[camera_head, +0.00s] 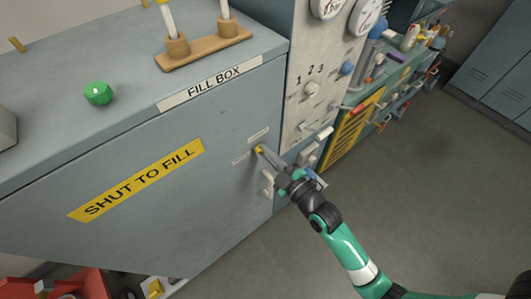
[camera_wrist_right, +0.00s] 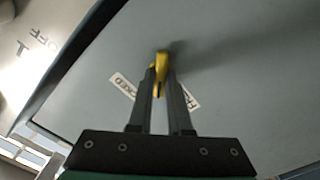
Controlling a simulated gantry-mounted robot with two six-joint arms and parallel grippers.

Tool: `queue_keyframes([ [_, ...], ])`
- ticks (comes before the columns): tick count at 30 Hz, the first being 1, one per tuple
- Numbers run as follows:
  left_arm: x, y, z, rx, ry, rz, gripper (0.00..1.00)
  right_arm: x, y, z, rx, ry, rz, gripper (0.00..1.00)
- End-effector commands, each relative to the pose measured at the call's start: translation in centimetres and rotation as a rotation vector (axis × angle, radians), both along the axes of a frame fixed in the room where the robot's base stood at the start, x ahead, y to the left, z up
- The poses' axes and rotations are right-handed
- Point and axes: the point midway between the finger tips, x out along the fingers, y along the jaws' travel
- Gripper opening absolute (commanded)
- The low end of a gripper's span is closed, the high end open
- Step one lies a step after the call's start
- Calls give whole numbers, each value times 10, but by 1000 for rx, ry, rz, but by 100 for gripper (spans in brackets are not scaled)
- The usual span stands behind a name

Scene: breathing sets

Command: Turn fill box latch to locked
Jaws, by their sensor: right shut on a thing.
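The fill box (camera_head: 130,135) is a large blue-grey cabinet with a "FILL BOX" label on its top edge and a yellow "SHUT TO FILL" label on its front. Its small yellow latch (camera_head: 259,149) is near the right edge of the front. My right gripper (camera_head: 264,155) reaches the latch from the lower right. In the right wrist view, the fingers (camera_wrist_right: 160,88) are shut on the yellow latch (camera_wrist_right: 161,66). Two small white labels flank the latch there; the right one is partly covered by a finger. My left gripper is not in view.
A grey panel (camera_head: 303,118) with a 1-2-3 selector and gauges stands right of the box. A green knob (camera_head: 98,93) and a wooden rack (camera_head: 204,49) are on the box top. A green bench (camera_head: 352,125) stands beyond. The floor (camera_head: 440,190) at right is clear.

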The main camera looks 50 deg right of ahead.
Motion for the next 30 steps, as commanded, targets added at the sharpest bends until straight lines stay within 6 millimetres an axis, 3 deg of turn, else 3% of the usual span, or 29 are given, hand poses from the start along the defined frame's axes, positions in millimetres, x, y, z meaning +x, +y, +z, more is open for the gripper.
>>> queue_keyframes([
  [16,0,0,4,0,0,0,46,0,0,1,70,-11,1,0],
  [30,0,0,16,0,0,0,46,0,-1,2,419,-59,1,0],
])
